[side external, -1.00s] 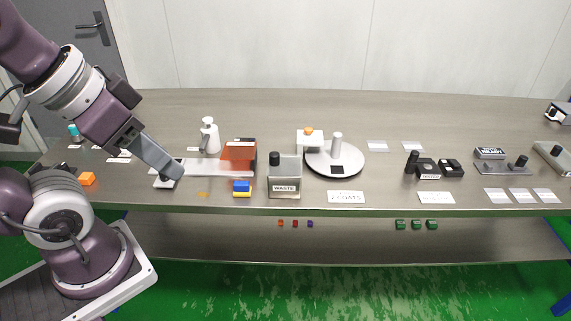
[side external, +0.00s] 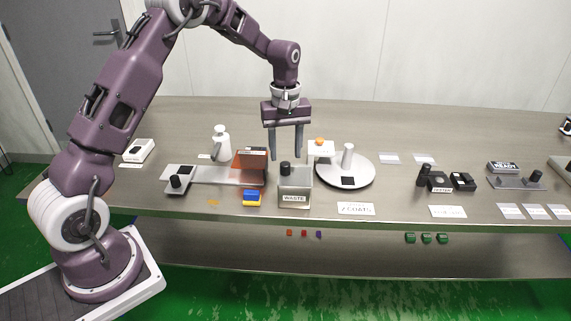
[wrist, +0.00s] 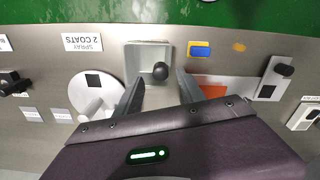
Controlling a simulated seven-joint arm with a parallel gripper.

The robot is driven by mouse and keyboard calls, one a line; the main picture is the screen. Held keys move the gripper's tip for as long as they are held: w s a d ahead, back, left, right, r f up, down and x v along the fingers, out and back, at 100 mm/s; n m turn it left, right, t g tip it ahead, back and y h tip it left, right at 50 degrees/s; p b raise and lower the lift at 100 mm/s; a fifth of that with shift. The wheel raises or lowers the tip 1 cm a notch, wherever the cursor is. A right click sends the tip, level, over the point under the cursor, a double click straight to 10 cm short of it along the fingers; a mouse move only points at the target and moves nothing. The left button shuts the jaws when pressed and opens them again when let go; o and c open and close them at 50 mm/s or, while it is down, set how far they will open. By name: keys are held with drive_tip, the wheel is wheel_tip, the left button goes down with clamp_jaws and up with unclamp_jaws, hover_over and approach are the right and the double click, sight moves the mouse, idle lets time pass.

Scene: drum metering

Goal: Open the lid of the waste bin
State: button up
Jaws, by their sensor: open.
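The waste bin (side external: 295,197) is a grey box with a "WASTE" label on its front, standing near the table's front edge. Its lid (wrist: 142,55) is pale and lies flat over the top in the wrist view, with a black knob (side external: 285,168) near one side. The knob also shows in the wrist view (wrist: 160,71). My gripper (side external: 287,156) points down with its fingers apart and empty. It is above and slightly behind the bin; the fingertips (wrist: 158,85) straddle the knob's line in the wrist view without visible contact.
A white turntable (side external: 345,172) with an upright post stands close to the right of the bin. An orange-brown screen (side external: 250,166) and a blue-and-yellow block (side external: 251,198) stand to the left. A white bottle (side external: 221,144) is behind left. Label cards (side external: 356,209) lie in front.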

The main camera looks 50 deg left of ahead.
sight(286, 164)
wheel_tip(286, 164, down, 5)
drive_tip(key=shift+r, duration=0.1)
clamp_jaws()
idle(1.4)
